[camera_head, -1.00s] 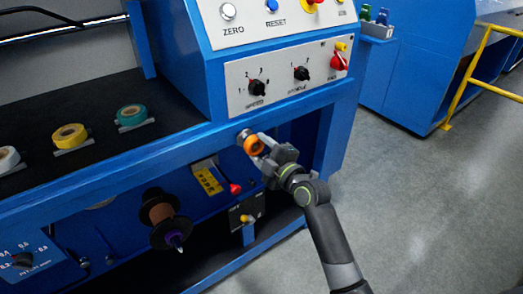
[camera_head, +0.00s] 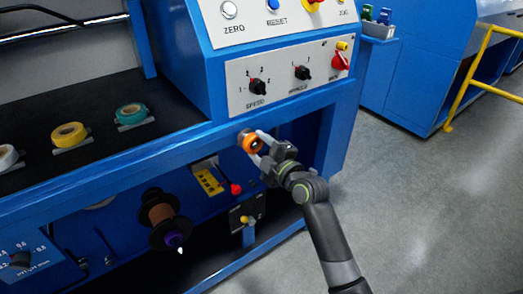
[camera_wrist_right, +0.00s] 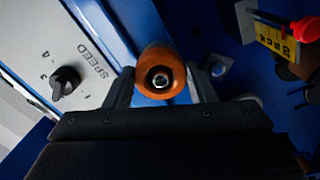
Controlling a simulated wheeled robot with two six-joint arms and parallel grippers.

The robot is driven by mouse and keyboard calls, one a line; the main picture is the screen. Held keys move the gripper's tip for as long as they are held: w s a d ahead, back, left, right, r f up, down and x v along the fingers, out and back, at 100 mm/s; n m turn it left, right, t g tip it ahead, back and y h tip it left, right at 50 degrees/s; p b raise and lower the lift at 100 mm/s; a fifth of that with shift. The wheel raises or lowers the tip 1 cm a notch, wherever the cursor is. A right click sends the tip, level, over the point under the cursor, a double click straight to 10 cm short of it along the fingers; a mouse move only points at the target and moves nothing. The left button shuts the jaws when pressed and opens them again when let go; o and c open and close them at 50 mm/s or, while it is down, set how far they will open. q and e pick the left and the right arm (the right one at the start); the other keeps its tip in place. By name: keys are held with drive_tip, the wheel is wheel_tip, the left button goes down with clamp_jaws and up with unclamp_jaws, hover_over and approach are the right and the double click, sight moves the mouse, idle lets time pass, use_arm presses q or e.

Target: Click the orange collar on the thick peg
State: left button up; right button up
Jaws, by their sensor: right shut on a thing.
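The orange collar (camera_head: 250,143) is a short ring at the blue machine's front face, just below the control panel. My right gripper (camera_head: 257,148) is shut on it, one finger on each side. In the right wrist view the collar (camera_wrist_right: 158,99) sits between the fingertips of the right gripper (camera_wrist_right: 160,80). A metallic end, seemingly the thick peg (camera_wrist_right: 162,78), shows inside its hole. In the head view a bit of grey metal shows behind the collar. Whether the collar is fully seated cannot be told. My left gripper is not in view.
The control panel (camera_head: 290,75) with knobs is just above. A yellow label (camera_head: 208,181), a red knob (camera_head: 236,189) and a spool (camera_head: 161,215) are below and left. Tape rolls, including a yellow one (camera_head: 68,135), lie on the black shelf. Floor at right is clear.

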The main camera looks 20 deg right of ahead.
drive_tip(key=shift+b+x, duration=0.5)
drive_tip(key=shift+x, duration=0.5)
idle(0.3)
drive_tip(key=o, duration=1.1)
drive_tip(key=shift+w, duration=0.1)
drive_tip(key=shift+c, duration=0.2)
drive_tip(key=v, duration=1.7)
drive_tip(key=shift+s, duration=0.25)
